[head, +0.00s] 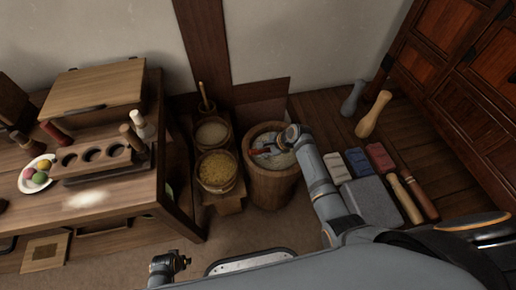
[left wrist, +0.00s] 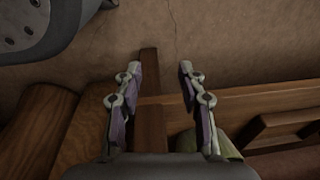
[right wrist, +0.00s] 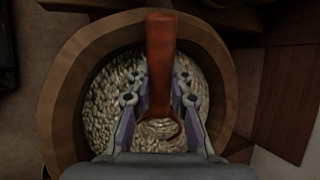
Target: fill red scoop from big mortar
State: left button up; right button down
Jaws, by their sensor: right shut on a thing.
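The big mortar (head: 270,187) is a round wooden tub on the floor, holding pale grain; its thick rim also shows in the right wrist view (right wrist: 62,100). My right gripper (head: 278,147) is inside its mouth, shut on the red scoop (head: 260,151). In the right wrist view the scoop's red handle (right wrist: 160,60) stands between the fingers, and a thin curved reddish edge shows close by against the grain. How much the scoop holds I cannot tell. My left gripper (left wrist: 158,85) is open and empty in the left wrist view, above or near wooden beams.
Left of the mortar stand a tub of yellow grain (head: 217,168) and a paler-filled tub (head: 211,132). A wooden table (head: 110,196) is at the left. Blocks (head: 357,161), a grey stone (head: 372,200) and pestles lie to the right, before a dark red cabinet (head: 470,105).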

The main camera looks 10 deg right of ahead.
jog(key=shift+w+a+f+b, duration=0.15)
jog(key=shift+f+b, duration=0.15)
jog(key=shift+b, duration=0.15)
jog(key=shift+r+h, duration=0.15)
jog(key=shift+h, duration=0.15)
jog(key=shift+a+r+g+h+p, duration=0.1)
jog(key=shift+g+h+p, duration=0.3)
jog(key=shift+p, duration=0.5)
jog(key=shift+w+a+r+g+h+p, duration=0.3)
jog(key=shift+a+g+p, duration=0.1)
jog(key=shift+p, duration=0.25)
pick_arm(q)
jog(key=s+a+f+p, duration=0.1)
jog(key=s+p, duration=0.3)
jog(key=s, duration=0.7)
jog(key=shift+f, duration=0.9)
pick_arm(e)
jog(key=shift+w+a+r+g+h, duration=0.15)
jog(key=shift+r+g+h, duration=0.6)
jog(key=shift+r, duration=0.7)
jog(key=shift+w+a+r+g+h, duration=0.15)
jog(key=shift+r+g+h, duration=0.55)
jog(key=shift+r, duration=0.7)
pick_arm(q)
jog(key=shift+s, duration=0.15)
